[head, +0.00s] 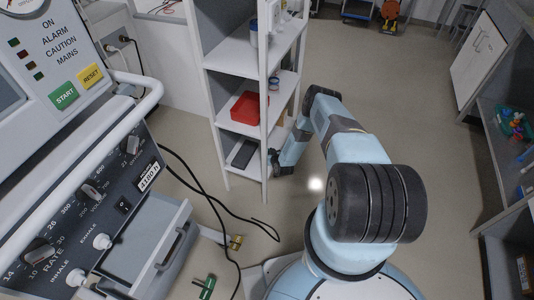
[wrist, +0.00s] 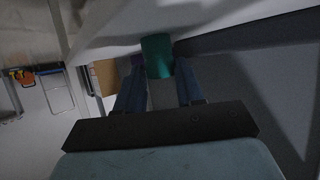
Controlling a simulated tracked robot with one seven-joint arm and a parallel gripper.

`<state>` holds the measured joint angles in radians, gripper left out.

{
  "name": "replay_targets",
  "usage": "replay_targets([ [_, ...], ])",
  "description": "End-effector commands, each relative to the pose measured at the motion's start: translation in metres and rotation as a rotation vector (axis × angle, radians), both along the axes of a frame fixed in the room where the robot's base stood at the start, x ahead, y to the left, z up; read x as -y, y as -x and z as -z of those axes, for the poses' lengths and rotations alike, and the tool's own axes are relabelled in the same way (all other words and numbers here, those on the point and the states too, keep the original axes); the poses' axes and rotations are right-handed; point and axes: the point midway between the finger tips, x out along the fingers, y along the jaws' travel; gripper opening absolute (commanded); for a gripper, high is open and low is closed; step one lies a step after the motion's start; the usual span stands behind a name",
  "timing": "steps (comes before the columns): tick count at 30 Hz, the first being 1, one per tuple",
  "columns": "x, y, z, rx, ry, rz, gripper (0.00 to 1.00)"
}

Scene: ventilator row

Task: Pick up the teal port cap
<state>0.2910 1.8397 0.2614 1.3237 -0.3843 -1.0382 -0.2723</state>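The teal port cap (wrist: 158,56) shows in the wrist view at the top middle, at the tips of my two fingers. My gripper (wrist: 162,76) has one finger on each side of the cap's near end. The finger gap is about as wide as the cap, and I cannot tell whether the fingers touch it. In the head view my gripper (head: 273,162) is at the lower part of the white shelf unit, partly hidden by its post. I cannot make out the cap there.
The shelf unit (head: 241,133) holds a red bin (head: 250,107) above a dark flat tray (head: 243,153). A ventilator (head: 80,215) stands at left with cables on the floor. A green part (head: 207,286) and a brass part (head: 236,242) lie low. Floor is open behind my arm.

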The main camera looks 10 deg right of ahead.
Motion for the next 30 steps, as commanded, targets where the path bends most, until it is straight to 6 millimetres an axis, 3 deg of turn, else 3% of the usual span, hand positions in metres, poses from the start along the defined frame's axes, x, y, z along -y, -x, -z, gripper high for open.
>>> replay_targets([
  [10,-0.001,0.0,0.0,0.0,0.0,-0.001,0.04],
  [20,-0.002,0.0,-0.005,0.0,0.0,-0.002,0.04],
  [27,-0.001,-0.001,-0.035,0.0,0.0,-0.002,0.04],
  [30,0.0,0.015,-0.051,-0.001,0.0,-0.003,0.04],
])
